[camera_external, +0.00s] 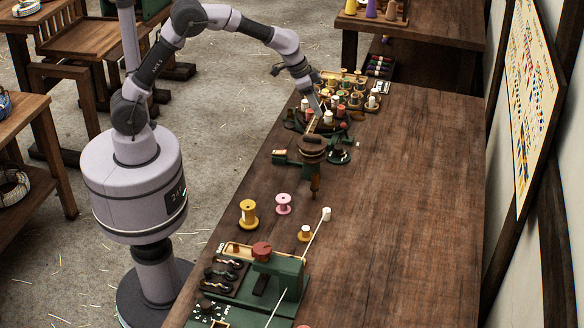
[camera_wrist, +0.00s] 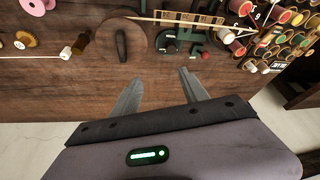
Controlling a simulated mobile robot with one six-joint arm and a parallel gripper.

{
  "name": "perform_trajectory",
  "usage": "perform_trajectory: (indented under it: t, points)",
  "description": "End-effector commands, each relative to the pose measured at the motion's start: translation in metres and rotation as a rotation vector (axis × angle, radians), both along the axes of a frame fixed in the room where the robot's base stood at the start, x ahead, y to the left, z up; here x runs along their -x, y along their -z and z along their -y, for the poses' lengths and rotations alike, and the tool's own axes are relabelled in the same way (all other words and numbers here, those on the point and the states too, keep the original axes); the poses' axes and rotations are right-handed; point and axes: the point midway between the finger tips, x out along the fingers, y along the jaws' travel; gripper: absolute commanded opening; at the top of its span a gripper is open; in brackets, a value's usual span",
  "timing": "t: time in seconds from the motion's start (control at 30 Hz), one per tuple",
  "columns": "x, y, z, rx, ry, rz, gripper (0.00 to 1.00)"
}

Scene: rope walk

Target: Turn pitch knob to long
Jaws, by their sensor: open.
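A small dark green panel in the wrist view carries a black round knob (camera_wrist: 171,48) with pale markings around it, probably the pitch knob. Its markings are too small to read. A red button (camera_wrist: 205,55) sits beside it. My gripper (camera_wrist: 157,88) is open and empty, its two fingers apart below the panel in the picture, over the table's front edge. In the external view my gripper (camera_external: 313,108) is beside the machine's far end, and the knob cannot be made out there. A round wooden disc (camera_wrist: 105,45) with a dark grip stands left of the panel.
Many coloured spools (camera_wrist: 280,35) crowd the right of the wrist view. A wooden strip (camera_wrist: 180,17) runs above the panel. A green rope device (camera_external: 275,275) and loose spools (camera_external: 283,204) stand at the near end. The table's right side (camera_external: 410,190) is clear.

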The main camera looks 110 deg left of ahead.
Motion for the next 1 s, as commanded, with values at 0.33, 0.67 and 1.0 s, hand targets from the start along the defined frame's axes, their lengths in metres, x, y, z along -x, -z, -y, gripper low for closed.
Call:
perform_trajectory:
  t: [0.33, 0.67, 1.0]
  points:
    - [0.024, -0.057, 0.077, -0.052, 0.128, -0.004, 0.52]
    - [0.056, -0.09, 0.132, -0.095, 0.222, -0.009, 0.52]
    - [0.062, -0.094, 0.139, -0.101, 0.236, -0.01, 0.52]
